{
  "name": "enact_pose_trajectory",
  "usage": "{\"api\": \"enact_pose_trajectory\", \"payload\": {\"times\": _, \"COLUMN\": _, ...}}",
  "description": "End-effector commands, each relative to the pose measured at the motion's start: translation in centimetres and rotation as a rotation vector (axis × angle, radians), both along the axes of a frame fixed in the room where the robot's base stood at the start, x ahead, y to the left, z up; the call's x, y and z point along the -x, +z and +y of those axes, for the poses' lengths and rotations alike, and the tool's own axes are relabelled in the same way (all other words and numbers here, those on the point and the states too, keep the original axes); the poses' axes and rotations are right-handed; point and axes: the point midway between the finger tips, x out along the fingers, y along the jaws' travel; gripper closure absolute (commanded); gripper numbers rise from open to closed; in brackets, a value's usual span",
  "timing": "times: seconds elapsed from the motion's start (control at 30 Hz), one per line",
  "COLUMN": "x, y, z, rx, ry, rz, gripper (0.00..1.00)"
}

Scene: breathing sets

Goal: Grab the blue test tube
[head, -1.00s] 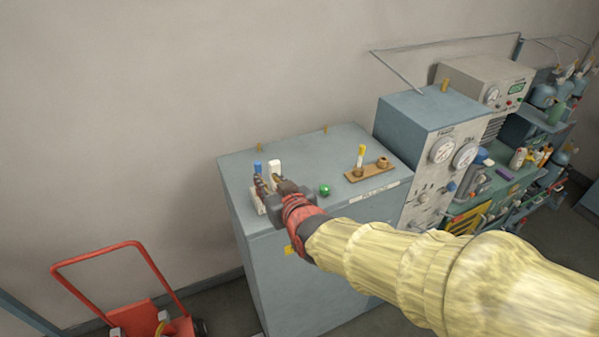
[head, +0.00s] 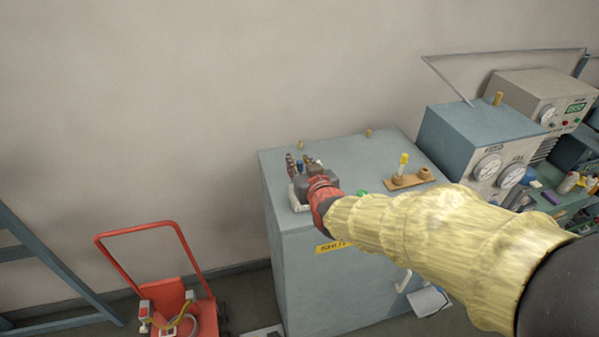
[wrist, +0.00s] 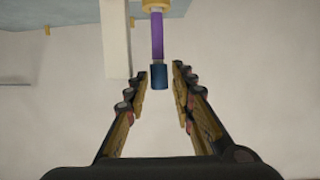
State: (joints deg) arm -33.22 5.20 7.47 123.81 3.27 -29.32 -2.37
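The blue-capped test tube (wrist: 158,45) has a purple body and a dark blue cap. In the wrist view it hangs down from a yellowish ring at the top edge. My gripper (wrist: 162,72) is open, with one finger on each side of the cap and a gap visible on the right; the left gap is very small, and I cannot tell whether that finger touches. In the head view my gripper (head: 299,162) is over the left end of the blue-grey cabinet top (head: 360,155). It mostly hides the tube there.
A white upright block (wrist: 115,40) stands close beside the tube. A wooden holder (head: 410,180) with a yellow-capped tube (head: 402,163) lies to the right on the cabinet. A green round thing (head: 362,193) is partly hidden by my arm. A red trolley (head: 170,270) stands on the floor.

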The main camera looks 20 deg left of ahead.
Motion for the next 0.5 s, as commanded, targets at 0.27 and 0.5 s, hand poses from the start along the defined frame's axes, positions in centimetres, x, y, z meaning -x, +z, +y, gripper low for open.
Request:
{"api": "enact_pose_trajectory", "payload": {"times": 0.27, "x": -0.26, "y": -0.12, "z": 0.14, "rx": 0.0, "ry": 0.0, "rz": 0.0, "gripper": 0.75}}
{"api": "enact_pose_trajectory", "payload": {"times": 0.5, "x": -0.25, "y": -0.12, "z": 0.13, "rx": 0.0, "ry": 0.0, "rz": 0.0, "gripper": 0.87}}
